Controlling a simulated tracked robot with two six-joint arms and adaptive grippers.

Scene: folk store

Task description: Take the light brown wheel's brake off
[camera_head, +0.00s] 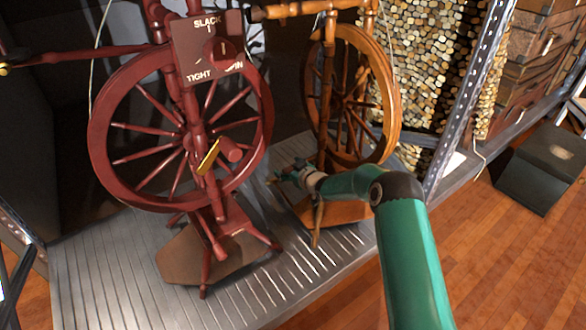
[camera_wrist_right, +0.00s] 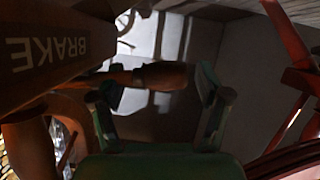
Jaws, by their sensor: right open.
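The light brown spinning wheel (camera_head: 386,100) stands on the ribbed metal shelf, right of the red one. My right gripper (camera_head: 284,176) is low in front of its base in the head view. In the right wrist view, a brown wooden board (camera_wrist_right: 50,45) carries the word BRAKE upside down at the left. A brown turned wooden handle (camera_wrist_right: 165,76) sticks out from that side, its thick end between the open fingers of my right gripper (camera_wrist_right: 152,88). Whether a finger touches it I cannot tell. My left gripper is not in view.
A red spinning wheel (camera_head: 112,188) with a SLACK/TIGHT/SPIN sign (camera_head: 207,48) stands close left of my right gripper. A metal shelf post (camera_head: 462,95) rises at the right. A dark box (camera_head: 545,165) sits on the wooden floor. The shelf's front (camera_head: 110,295) is bare.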

